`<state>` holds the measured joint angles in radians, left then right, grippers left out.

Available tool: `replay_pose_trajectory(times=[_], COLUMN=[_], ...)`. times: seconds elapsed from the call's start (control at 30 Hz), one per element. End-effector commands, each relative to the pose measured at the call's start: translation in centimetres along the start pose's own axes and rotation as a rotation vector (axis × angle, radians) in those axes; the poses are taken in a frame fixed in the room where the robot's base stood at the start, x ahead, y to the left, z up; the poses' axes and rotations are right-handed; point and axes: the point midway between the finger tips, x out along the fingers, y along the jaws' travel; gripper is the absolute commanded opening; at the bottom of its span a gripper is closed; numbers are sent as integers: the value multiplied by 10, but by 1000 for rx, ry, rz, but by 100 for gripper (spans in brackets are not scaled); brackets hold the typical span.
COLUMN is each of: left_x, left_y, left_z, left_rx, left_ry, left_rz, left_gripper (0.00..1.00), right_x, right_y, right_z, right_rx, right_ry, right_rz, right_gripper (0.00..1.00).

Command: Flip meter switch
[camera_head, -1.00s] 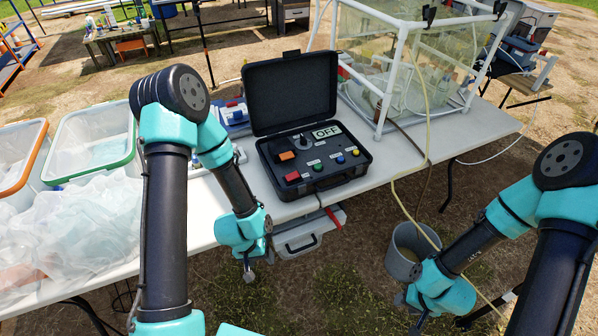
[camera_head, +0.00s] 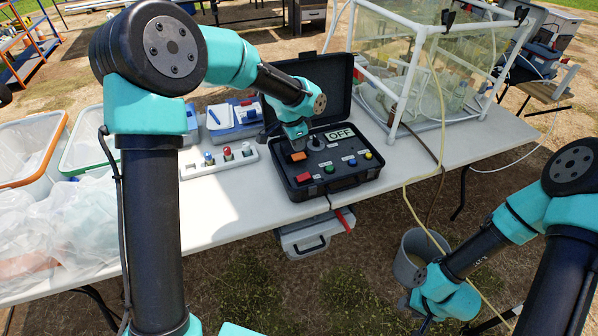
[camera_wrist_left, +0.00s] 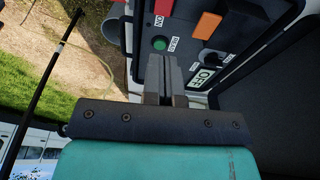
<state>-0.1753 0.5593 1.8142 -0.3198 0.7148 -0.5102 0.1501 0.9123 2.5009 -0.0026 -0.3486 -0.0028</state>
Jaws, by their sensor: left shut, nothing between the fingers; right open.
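The meter is an open black case (camera_head: 345,186) on the white table, with its lid raised. Its panel carries an orange rocker switch (camera_head: 299,156), also in the left wrist view (camera_wrist_left: 208,24), a red block (camera_head: 303,177), a dark knob (camera_head: 316,142) and a display reading OFF (camera_head: 340,134). My left gripper (camera_head: 297,143) is shut and empty, above the panel close to the orange switch. In the left wrist view its fingers (camera_wrist_left: 166,65) overlap the panel near the green button (camera_wrist_left: 160,43); contact cannot be told. My right gripper (camera_head: 425,322) is open, low at the right.
A white strip with coloured knobs (camera_head: 219,160) and blue-white boxes (camera_head: 234,120) stand left of the case. A clear tank in a white frame (camera_head: 440,70) stands behind right. A yellow tube (camera_head: 407,200) hangs over the table edge toward a grey bucket (camera_head: 413,255).

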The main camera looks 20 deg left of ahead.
Motion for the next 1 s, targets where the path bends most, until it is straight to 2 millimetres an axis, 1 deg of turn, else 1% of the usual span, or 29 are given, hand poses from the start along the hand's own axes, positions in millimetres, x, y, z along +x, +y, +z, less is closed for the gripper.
replay_pose_trajectory(times=[0.1, 0.37, 0.53, 0.67, 1.0], left_x=[-4, -3, 5, 19, 76], left_y=[-1, -1, -1, -1, -1], left_z=[-3, -3, -2, -2, -1], left_rx=[22, 18, 18, 19, 16], left_ry=[-2, -2, -4, -4, -5], left_rz=[-8, -7, -5, -5, -3], left_gripper=[0, 0, 0, 0, 0], right_x=[0, 0, 0, 0, 0], right_y=[0, 0, 0, 0, 0], right_z=[0, 0, 0, 0, 0], right_rx=[0, 0, 0, 0, 0], right_ry=[0, 0, 0, 0, 0], right_rz=[0, 0, 0, 0, 0], right_gripper=[43, 43, 43, 43, 43])
